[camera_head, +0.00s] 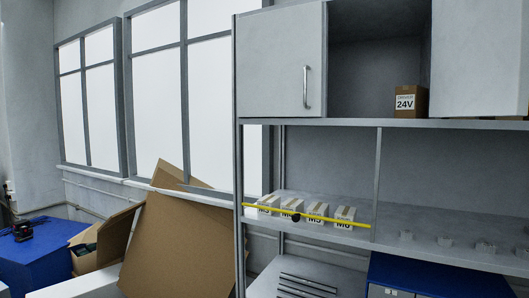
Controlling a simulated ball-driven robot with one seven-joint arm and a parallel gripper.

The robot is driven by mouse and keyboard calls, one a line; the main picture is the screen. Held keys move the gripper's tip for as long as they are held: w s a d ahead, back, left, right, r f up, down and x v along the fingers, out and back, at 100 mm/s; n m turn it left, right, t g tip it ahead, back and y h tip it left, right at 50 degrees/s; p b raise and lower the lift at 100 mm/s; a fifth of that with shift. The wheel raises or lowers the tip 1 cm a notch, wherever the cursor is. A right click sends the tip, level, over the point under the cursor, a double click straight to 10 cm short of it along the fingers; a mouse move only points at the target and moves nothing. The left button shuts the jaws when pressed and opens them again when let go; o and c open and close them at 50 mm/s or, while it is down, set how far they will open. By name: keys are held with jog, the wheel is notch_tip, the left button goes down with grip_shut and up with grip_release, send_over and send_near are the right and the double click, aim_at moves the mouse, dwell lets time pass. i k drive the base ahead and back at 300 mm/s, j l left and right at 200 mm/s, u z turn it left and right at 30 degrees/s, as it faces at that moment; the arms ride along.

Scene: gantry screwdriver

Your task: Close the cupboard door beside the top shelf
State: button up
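The upper cupboard has a pale grey door (275,62) on its left with a vertical metal handle (306,87); this door looks flush with the front. To its right is an open compartment (380,55) with a small brown box labelled 24V (408,101) inside. My gripper is not in view.
Below, a shelf holds small labelled boxes (316,211) behind a yellow bar (335,221), with small pale parts further right. A blue case (440,275) sits lower down. Large cardboard sheets (178,245) lean at left, near a blue bench or box (40,255).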

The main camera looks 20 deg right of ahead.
aim_at(481, 48)
jog(key=i+j, duration=0.1)
jog(key=j, duration=0.25)
jog(key=i+j, duration=0.1)
jog(key=j, duration=0.25)
jog(key=i+j, duration=0.1)
jog(key=j, duration=0.25)
jog(key=j+z, duration=0.1)
jog(key=z, duration=0.4)
jog(key=j+z, duration=0.1)
jog(key=z, duration=0.4)
jog(key=j+z, duration=0.1)
jog(key=z, duration=0.4)
